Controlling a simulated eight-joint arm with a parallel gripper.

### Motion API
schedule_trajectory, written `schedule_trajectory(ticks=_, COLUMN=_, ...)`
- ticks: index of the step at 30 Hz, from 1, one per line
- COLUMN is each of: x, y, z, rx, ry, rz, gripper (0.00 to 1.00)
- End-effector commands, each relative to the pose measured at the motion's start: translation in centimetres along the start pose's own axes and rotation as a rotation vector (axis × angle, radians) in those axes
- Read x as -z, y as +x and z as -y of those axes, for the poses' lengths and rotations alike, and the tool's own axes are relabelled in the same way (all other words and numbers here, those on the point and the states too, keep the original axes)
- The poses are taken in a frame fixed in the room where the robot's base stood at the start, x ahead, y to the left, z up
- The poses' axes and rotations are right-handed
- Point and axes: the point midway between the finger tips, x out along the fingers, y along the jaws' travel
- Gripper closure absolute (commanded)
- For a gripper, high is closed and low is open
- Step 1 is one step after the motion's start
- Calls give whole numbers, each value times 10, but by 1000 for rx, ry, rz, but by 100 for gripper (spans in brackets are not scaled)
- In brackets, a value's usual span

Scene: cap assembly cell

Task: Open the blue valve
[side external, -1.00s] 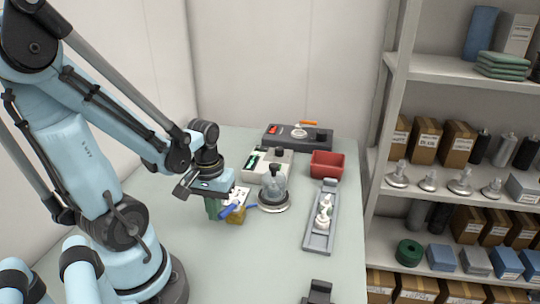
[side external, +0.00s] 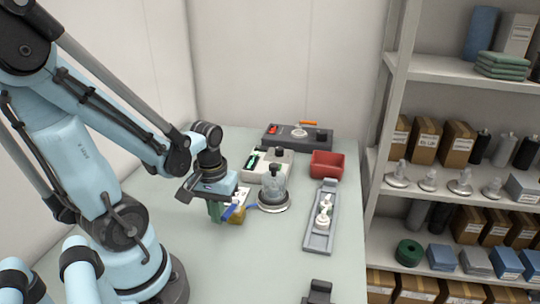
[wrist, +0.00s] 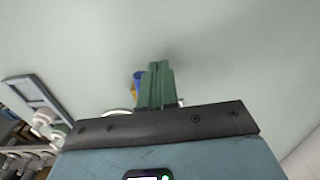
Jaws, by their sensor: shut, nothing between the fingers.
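The blue valve has a blue lever (side external: 228,213) on a brass-yellow body (side external: 239,214), low on the table left of the glass vessel. My gripper (side external: 215,212) points down with its green fingers shut and empty, close beside the left end of the blue lever. I cannot tell whether they touch. In the wrist view, the shut green fingers (wrist: 157,86) partly hide the valve. A bit of the blue lever (wrist: 139,76) shows just left of them, with yellow below it.
A glass vessel on a round base (side external: 273,189) stands right of the valve. Behind are a grey-white box (side external: 283,166), a dark control unit (side external: 310,142) and a red bin (side external: 327,165). A grey tray (side external: 318,238) lies to the right.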

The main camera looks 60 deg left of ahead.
Motion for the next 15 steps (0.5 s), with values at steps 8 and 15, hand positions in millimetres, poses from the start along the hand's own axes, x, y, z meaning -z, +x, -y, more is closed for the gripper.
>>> schedule_trajectory(ticks=8, x=-3, y=0, z=-7, rx=0, ry=3, rz=0, gripper=100)
schedule_trajectory(ticks=15, x=-2, y=0, z=-4, rx=0, ry=-2, rz=0, gripper=100)
